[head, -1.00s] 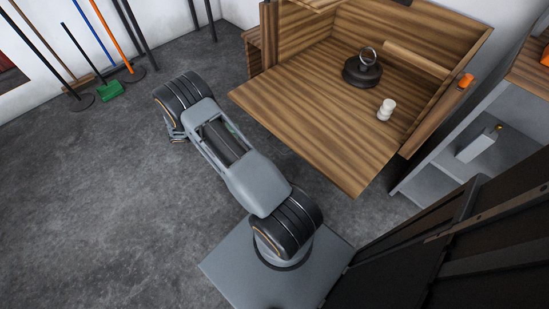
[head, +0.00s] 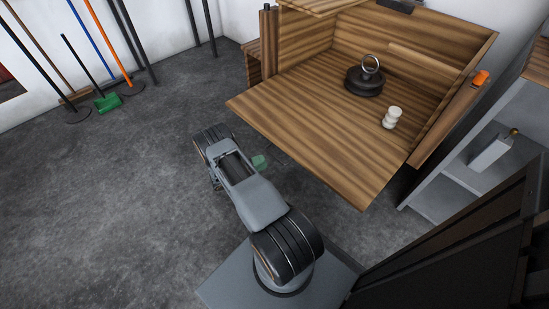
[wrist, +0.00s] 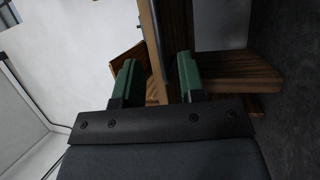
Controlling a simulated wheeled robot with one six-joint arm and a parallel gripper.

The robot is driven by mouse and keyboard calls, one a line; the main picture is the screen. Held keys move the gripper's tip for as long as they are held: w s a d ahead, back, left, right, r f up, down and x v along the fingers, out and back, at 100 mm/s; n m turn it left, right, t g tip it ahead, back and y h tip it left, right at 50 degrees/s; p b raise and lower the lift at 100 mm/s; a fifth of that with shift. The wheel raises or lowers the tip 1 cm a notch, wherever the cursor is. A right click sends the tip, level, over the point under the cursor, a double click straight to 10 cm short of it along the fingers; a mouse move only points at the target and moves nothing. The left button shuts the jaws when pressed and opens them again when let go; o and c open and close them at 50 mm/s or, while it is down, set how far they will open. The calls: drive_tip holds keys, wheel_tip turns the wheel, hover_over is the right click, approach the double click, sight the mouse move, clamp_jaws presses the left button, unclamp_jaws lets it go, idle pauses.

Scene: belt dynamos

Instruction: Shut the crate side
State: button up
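The wooden crate (head: 410,55) stands against the back wall with its near side open. Its crate side (head: 300,140), a striped wooden panel, lies folded down and roughly level, sticking out toward me. My gripper (head: 259,161) is mostly hidden behind my arm in the head view; a green fingertip shows just below the panel's left-front edge. In the wrist view my gripper (wrist: 158,85) has its two green fingers clearly apart. Wood of the crate side (wrist: 163,40) shows edge-on in the gap between them; I cannot tell whether it is touched.
A dark round weight with a ring (head: 365,79) and a small white stacked piece (head: 391,117) stand in the crate area. An orange part (head: 481,77) is on the crate's right edge. Grey shelving (head: 470,175) stands at right. Floor at left is clear; brooms (head: 108,102) lean at the wall.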

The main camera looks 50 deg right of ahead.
sight(274, 156)
drive_tip(key=shift+x, duration=3.15)
clamp_jaws()
